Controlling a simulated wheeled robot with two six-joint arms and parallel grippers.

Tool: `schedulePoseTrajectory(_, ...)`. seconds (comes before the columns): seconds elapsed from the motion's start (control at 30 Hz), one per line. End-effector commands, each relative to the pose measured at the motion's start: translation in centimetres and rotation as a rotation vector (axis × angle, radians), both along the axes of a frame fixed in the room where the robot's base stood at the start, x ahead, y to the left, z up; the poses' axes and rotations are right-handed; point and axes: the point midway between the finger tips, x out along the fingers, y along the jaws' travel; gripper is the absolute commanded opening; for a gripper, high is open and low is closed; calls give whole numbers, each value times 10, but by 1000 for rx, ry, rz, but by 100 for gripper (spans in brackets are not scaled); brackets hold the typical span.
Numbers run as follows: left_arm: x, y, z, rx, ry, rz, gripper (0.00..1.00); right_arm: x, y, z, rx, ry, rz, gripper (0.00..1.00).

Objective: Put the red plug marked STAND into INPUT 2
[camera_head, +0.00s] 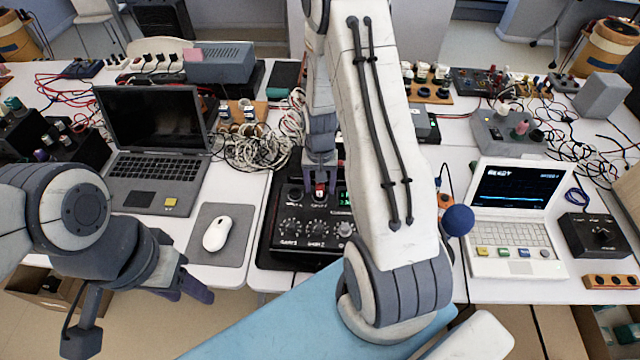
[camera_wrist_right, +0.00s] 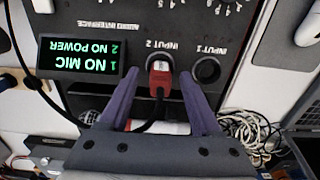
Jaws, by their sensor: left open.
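The black audio interface (camera_head: 283,240) stands mid-table. The right wrist view shows its panel (camera_wrist_right: 200,28) upside down, with sockets labelled INPUT 1 (camera_wrist_right: 207,71) and INPUT 2. A red plug (camera_wrist_right: 160,80) sits at the INPUT 2 socket with a dark cable trailing from it; I cannot read its marking. INPUT 1 is empty. My right gripper (camera_wrist_right: 159,76) is open, its purple fingers on either side of the plug with gaps. In the head view the red plug (camera_head: 320,191) shows below that gripper. My left gripper (camera_head: 184,291) is open and empty at the table's front left.
The interface display (camera_wrist_right: 80,64) reads "1 NO MIC, 2 NO POWER". A laptop (camera_head: 150,190) and a mouse (camera_head: 217,234) on a grey pad are left of the interface. A white computer (camera_head: 505,262) and a blue ball-topped microphone (camera_head: 458,220) are to the right. Tangled cables (camera_head: 255,150) lie behind.

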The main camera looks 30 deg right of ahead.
Motion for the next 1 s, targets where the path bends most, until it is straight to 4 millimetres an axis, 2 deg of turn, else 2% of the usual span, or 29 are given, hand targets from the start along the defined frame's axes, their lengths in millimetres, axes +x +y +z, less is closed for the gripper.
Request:
schedulePoseTrajectory(0.27,0,0,0,0,0,0,50,0,0,1,0,0,0,64)
schedulePoseTrajectory(0.37,0,0,-1,0,0,0,50,1,0,7,-1,-2,0,64)
schedulePoseTrajectory(0.47,0,0,-2,0,0,0,50,1,0,21,-1,-5,0,64)
schedulePoseTrajectory(0.8,0,0,-6,0,0,0,50,1,-1,86,-1,-5,0,64)
schedulePoseTrajectory(1.0,0,0,-7,0,0,0,50,0,0,103,-1,-1,0,64)
